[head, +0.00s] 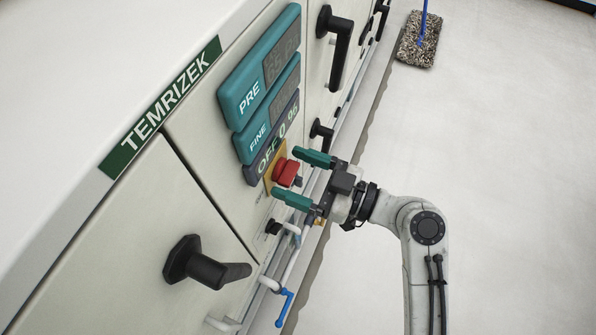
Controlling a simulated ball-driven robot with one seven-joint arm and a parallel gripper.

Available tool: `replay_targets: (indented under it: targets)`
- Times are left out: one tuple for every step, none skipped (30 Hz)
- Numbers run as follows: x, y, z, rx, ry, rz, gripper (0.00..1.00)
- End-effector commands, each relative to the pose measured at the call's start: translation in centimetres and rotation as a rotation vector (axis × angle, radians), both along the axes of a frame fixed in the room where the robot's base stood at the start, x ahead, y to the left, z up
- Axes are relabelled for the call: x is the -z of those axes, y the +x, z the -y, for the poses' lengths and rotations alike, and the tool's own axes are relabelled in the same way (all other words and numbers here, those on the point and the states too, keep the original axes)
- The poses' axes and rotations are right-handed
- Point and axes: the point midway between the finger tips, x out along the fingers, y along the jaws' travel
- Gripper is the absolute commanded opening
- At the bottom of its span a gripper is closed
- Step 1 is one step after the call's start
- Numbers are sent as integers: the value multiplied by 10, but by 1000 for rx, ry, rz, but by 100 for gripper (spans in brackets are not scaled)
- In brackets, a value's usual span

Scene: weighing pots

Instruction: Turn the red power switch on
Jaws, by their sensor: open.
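The red power switch (286,172) is a red knob on a yellow plate (268,182), set on the cabinet front below the display panels. My gripper (304,176) is open, with its two teal fingers on either side of the red knob, one above and one below it in the picture. I cannot tell whether the fingers touch the knob. A dark grey label strip reading "OFF 0 %" (272,150) is right above the switch.
Teal PRE (248,94) and FINE (258,137) displays sit above. Black handles stick out at the lower left (205,268) and upper right (335,45). Pipes with a blue valve lever (284,306) run below.

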Motion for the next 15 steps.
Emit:
replay_targets:
  targets:
    - [0, 0, 0, 0, 0, 0, 83]
    - [0, 0, 0, 0, 0, 0, 83]
    - [0, 0, 0, 0, 0, 0, 83]
    - [0, 0, 0, 0, 0, 0, 83]
    - [0, 0, 0, 0, 0, 0, 82]
    - [0, 0, 0, 0, 0, 0, 78]
    - [0, 0, 0, 0, 0, 0, 75]
    - [0, 0, 0, 0, 0, 0, 72]
    - [0, 0, 0, 0, 0, 0, 69]
    - [0, 0, 0, 0, -1, 0, 66]
    - [0, 0, 0, 0, -1, 0, 63]
    - [0, 0, 0, 0, -1, 0, 59]
    - [0, 0, 0, 0, -1, 0, 56]
    - [0, 0, 0, 0, -1, 0, 53]
    - [0, 0, 0, 0, -1, 0, 49]
